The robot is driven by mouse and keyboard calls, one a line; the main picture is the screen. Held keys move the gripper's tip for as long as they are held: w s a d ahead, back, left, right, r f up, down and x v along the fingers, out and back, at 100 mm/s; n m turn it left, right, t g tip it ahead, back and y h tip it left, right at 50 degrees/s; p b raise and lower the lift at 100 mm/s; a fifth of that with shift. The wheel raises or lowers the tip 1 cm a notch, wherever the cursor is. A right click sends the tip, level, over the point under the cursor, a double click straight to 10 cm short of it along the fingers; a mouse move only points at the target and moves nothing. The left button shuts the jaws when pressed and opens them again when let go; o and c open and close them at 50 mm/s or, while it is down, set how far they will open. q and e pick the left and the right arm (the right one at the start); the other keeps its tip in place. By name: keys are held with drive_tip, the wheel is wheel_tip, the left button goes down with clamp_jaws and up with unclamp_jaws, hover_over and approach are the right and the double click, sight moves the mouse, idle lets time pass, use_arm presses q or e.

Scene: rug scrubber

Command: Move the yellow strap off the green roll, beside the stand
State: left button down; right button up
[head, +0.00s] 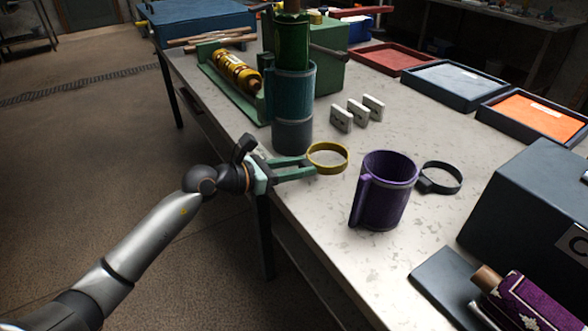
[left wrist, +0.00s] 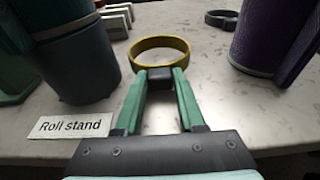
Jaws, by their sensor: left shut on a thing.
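The yellow strap (head: 328,171), a closed ring, is clear of the green roll, to the front right of the stand. My left gripper (head: 309,168) is shut on its dark buckle; the left wrist view shows the buckle between the fingertips (left wrist: 160,78) and the yellow ring (left wrist: 160,42) beyond. I cannot tell whether the ring touches the table. The green roll (head: 291,42) stands upright in the teal and grey stand (head: 292,130). The stand's lower part (left wrist: 75,72) shows at left in the left wrist view. My right gripper is not in view.
A purple holder (head: 388,185) stands right of the strap, with a black strap (head: 441,178) beside it. A "Roll stand" label (left wrist: 69,126) lies before the stand. Small grey blocks (head: 357,112) are behind; a dark box (head: 530,205) is at right. The table (head: 330,225) is bare in front.

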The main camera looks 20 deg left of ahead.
use_arm(q)
drive_tip(key=shift+f, duration=0.45)
drive_tip(key=shift+s+f, duration=0.1)
drive_tip(key=c, duration=0.5)
unclamp_jaws()
